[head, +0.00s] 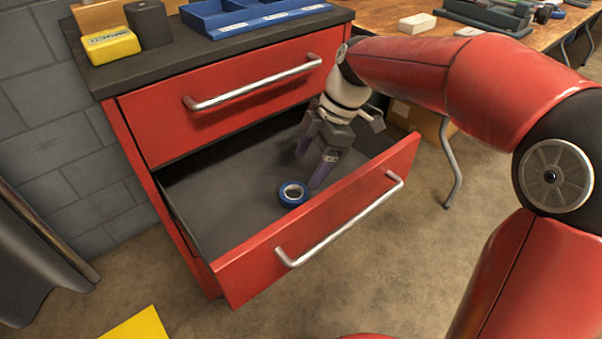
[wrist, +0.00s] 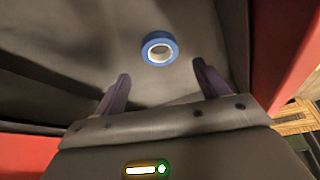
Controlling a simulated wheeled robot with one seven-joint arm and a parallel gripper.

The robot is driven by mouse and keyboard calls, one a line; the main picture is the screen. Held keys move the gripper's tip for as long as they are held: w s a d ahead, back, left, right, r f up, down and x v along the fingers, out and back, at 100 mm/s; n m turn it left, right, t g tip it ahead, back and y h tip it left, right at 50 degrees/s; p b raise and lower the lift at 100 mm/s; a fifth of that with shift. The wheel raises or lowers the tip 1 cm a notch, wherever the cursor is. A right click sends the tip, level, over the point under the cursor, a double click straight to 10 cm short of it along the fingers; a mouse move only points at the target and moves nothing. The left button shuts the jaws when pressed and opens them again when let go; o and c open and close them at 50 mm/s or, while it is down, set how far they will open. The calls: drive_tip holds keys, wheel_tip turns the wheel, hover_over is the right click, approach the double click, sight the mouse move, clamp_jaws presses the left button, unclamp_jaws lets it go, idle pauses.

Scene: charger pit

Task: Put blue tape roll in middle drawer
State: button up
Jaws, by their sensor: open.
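The blue tape roll (head: 293,194) lies flat on the grey floor of the open lower drawer (head: 215,207), near its front. My gripper (head: 316,168) is inside the drawer space, just behind and to the right of the roll. In the wrist view, the roll (wrist: 159,48) lies ahead of the two open fingers (wrist: 160,85), apart from them and a little left of the line midway between them. Nothing is between the fingers. The drawer above (head: 220,105) is shut.
The red cabinet's dark top (head: 180,62) holds a yellow block (head: 111,46), a dark cylinder (head: 149,23) and a blue tray (head: 255,15). A wooden workbench (head: 385,14) stands at right, with a cardboard box (head: 425,122) below. A yellow patch (head: 138,325) lies on the floor.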

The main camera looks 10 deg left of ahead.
drive_tip(key=v, duration=0.5)
drive_tip(key=shift+p, duration=0.35)
